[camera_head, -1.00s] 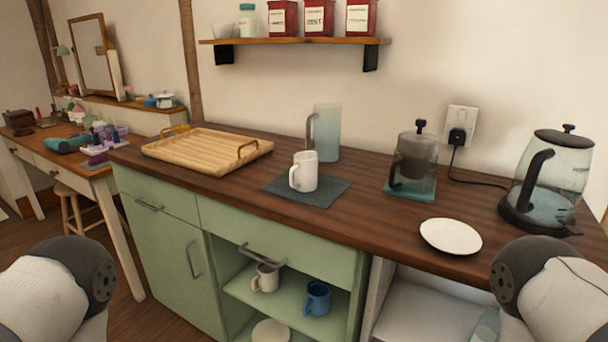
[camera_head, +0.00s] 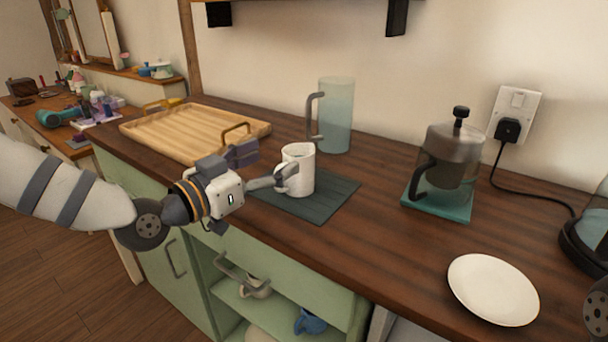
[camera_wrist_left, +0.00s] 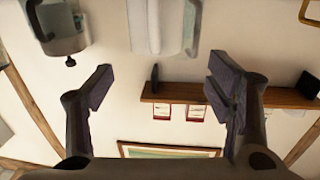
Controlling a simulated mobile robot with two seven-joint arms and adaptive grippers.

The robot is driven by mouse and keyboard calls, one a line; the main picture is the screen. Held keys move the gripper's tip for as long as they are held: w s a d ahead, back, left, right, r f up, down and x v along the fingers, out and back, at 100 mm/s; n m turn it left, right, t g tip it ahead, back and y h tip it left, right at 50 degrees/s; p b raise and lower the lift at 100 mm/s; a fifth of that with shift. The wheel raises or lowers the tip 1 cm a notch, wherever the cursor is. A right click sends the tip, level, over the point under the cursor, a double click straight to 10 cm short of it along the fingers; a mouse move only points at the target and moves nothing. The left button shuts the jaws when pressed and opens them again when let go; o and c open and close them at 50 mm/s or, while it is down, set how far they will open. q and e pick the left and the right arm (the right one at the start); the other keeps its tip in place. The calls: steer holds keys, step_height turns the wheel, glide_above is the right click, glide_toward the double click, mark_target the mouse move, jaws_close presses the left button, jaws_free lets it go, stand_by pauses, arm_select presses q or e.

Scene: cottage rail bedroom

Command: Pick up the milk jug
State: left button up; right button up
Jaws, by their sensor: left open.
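The white milk jug (camera_head: 299,168), mug-like with its handle on the left, stands upright on a dark mat (camera_head: 322,205) on the wooden counter. My left gripper (camera_head: 262,167) is open beside the jug's handle side; one finger overlaps the handle in the head view, and I cannot tell whether it touches. The other finger is farther back, near the tray. In the left wrist view the open fingers (camera_wrist_left: 165,90) have nothing between them, and a pale handled vessel (camera_wrist_left: 155,25) shows at the top edge. My right gripper is out of view.
A tall frosted pitcher (camera_head: 336,115) stands behind the jug. A wooden tray (camera_head: 165,137) lies to the left. A coffee press (camera_head: 450,158) on a teal mat and a white plate (camera_head: 493,290) are to the right. A shelf (camera_head: 290,3) hangs above.

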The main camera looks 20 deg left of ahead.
mark_target(287, 156)
arm_select(q)
steer(key=x, duration=0.4)
steer(key=f+b+x, duration=0.1)
steer(key=x, duration=0.1)
steer(key=shift+w+d, duration=0.2)
steer(key=shift+d, duration=0.2)
steer(key=shift+w+d, duration=0.1)
steer(key=shift+w, duration=0.05)
steer(key=shift+r, duration=0.1)
steer(key=shift+c, duration=0.3)
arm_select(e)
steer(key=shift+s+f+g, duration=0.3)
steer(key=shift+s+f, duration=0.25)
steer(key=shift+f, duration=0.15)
arm_select(q)
steer(key=c, duration=1.5)
steer(key=shift+r, duration=0.1)
